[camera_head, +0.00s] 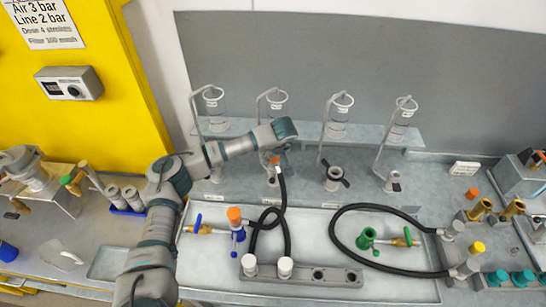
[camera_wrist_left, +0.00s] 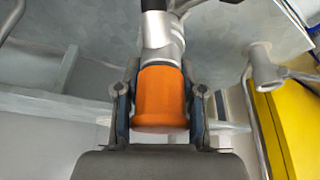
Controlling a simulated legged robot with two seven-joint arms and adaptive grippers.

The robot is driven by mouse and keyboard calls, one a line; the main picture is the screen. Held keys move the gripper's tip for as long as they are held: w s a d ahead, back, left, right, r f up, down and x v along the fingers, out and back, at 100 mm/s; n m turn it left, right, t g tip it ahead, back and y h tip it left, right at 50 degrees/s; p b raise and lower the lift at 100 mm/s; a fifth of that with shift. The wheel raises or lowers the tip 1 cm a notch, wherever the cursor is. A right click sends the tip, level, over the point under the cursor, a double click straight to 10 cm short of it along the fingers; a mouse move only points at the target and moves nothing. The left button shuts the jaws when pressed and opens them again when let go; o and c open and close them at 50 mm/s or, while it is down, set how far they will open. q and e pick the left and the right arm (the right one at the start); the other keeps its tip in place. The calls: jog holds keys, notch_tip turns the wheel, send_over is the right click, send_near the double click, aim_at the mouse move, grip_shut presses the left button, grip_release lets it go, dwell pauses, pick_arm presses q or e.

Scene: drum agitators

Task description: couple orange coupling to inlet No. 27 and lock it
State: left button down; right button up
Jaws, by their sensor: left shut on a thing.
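My left gripper (camera_head: 275,157) is shut on the orange coupling (camera_head: 276,160), with its arm reaching in from the left. In the left wrist view the gripper's fingers (camera_wrist_left: 160,108) flank the orange coupling (camera_wrist_left: 160,95), and a grey metal fitting joins its far end. A black hose (camera_head: 283,192) hangs from the coupling and loops down to the tray. The coupling is in front of the second station from the left. Whether it touches an inlet cannot be told. The number 27 is not readable on any label. My right gripper is not in view.
Several clear cups on bent grey pipes (camera_head: 336,105) line the back shelf. The tray (camera_head: 330,220) holds an orange-topped valve (camera_head: 234,216), a green fitting (camera_head: 366,238), a second hose (camera_head: 335,232) and a grey socket bar (camera_head: 300,275). A yellow panel (camera_head: 90,115) stands left.

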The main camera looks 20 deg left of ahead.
pick_arm(q)
jog(key=shift+f, duration=0.35)
dwell(0.4)
jog(key=c, duration=0.6)
grip_release()
notch_tip(320, 180, up, 10)
jog(key=p, duration=0.6)
jog(key=shift+r, duration=0.1)
